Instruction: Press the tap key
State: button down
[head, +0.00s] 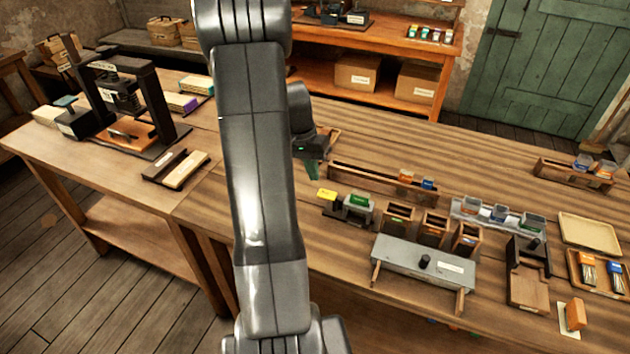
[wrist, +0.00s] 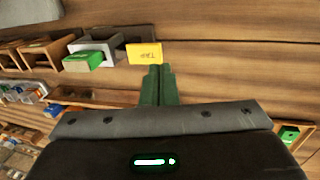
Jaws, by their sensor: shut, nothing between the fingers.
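The tap key is a yellow block (head: 327,195) at the left end of a small row of devices on the right table. In the wrist view the yellow key (wrist: 144,53) shows the letters TAP upside down. My gripper (head: 314,175) is shut and empty, pointing down above the table, a little behind and left of the key in the head view. In the wrist view my green fingertips (wrist: 158,68) appear just below the key's right part; whether they touch it I cannot tell. The key's lower part is hidden.
A grey box with a green block (head: 358,203) stands right beside the key. Wooden bins (head: 397,217) and a grey-topped stand (head: 425,265) are further right and in front. A long wooden rack (head: 375,181) lies behind. The table left of the key is clear.

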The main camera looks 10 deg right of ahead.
jog(key=v, duration=0.8)
jog(key=shift+w+b, duration=0.2)
jog(key=shift+b, duration=0.15)
jog(key=shift+f, duration=0.1)
jog(key=p, duration=0.1)
send_over(324, 193)
jog(key=w+a, duration=0.1)
jog(key=a, duration=0.1)
jog(key=x, duration=0.3)
jog(key=a+x, duration=0.1)
jog(key=x, duration=0.2)
jog(key=w+a+x, duration=0.1)
jog(key=x, duration=0.2)
jog(key=shift+d+f, duration=0.2)
jog(key=shift+f, duration=0.45)
jog(key=shift+w+d+r+y, duration=0.1)
jog(key=shift+d+r+y, duration=0.1)
jog(key=shift+r+y, duration=0.1)
jog(key=shift+s+d+r+t+y+p, duration=0.2)
jog(key=shift+s+d+r+t+y, duration=0.15)
jog(key=shift+r, duration=0.1)
jog(key=shift+s+d+r+t+y+p, duration=0.2)
jog(key=shift+d+r+t+y, duration=0.15)
jog(key=shift+r, duration=0.1)
jog(key=shift+r+b, duration=0.35)
jog(key=shift+r, duration=1.75)
jog(key=shift+f, duration=0.1)
